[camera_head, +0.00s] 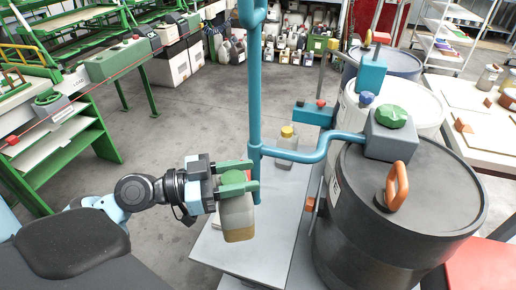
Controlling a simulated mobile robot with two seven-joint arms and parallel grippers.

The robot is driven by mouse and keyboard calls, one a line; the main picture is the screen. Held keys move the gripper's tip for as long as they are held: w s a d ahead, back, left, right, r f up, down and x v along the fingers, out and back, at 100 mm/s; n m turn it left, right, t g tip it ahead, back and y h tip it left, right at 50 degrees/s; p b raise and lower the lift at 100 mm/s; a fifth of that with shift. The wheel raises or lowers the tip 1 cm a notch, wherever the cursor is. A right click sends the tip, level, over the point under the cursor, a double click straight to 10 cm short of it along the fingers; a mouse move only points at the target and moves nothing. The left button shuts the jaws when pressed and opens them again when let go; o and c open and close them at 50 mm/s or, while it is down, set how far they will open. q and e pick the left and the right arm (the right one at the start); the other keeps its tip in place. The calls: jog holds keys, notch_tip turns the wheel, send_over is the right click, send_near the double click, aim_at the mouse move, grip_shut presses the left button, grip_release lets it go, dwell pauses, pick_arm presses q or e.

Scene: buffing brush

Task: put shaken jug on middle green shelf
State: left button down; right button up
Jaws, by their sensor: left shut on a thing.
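A second jug (285,153) with a yellow cap stands further back on the table. My right gripper is not in view.
The blue pipe (255,90) rises beside the jug and branches right to a valve. A large dark drum (380,235) stands right of the table. White boxes (172,68) and several jugs stand at the back. The concrete floor (190,120) between is clear.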

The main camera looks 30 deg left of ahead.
pick_arm(q)
jog(key=s+d+r+m+g+h, duration=0.2)
jog(key=r, duration=0.1)
jog(key=shift+s+d, duration=0.15)
jog(key=shift+d, duration=0.2)
jog(key=shift+f, duration=0.1)
